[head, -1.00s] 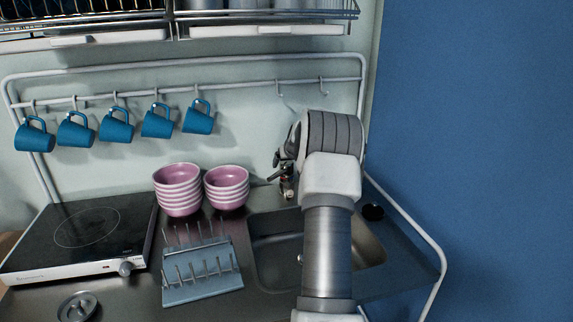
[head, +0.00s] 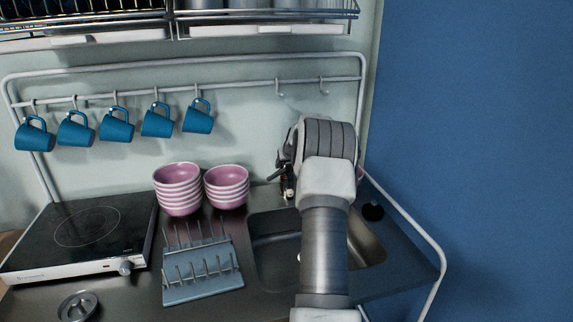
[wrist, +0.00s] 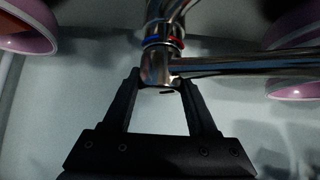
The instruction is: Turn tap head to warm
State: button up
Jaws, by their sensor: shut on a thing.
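The chrome tap head (wrist: 157,69) shows at the upper middle of the wrist view. A blue and red ring (wrist: 164,41) marks the tap body beside it, and the spout (wrist: 245,65) runs off to the right. My gripper (wrist: 160,84) is shut on the tap head, with one black finger on each side of it. In the head view, only a small part of the tap (head: 288,194) shows beside the sink; my arm hides most of it and my fingertips.
The sink (head: 278,247) lies below my arm. Two stacks of pink bowls (head: 177,190) stand left of the tap, behind a blue rack (head: 203,287). Blue mugs (head: 116,126) hang from the rail, and a hob (head: 85,235) is at left.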

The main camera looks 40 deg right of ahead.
grip_shut()
jog(key=shift+d+f+b, duration=0.1)
jog(key=shift+b, duration=0.2)
jog(key=shift+n+y+b, duration=0.4)
jog(key=shift+n+b, duration=0.2)
jog(key=shift+n+t+y+b, duration=0.4)
jog(key=shift+n+y, duration=0.1)
jog(key=shift+n, duration=0.2)
jog(key=n+y, duration=0.1)
jog(key=n+y+p, duration=0.1)
jog(key=n, duration=0.1)
jog(key=shift+r, duration=0.25)
jog(key=shift+f+n+y+p, duration=0.1)
jog(key=shift+n+y+p, duration=0.85)
jog(key=shift+p, duration=0.25)
jog(key=shift+n, duration=0.25)
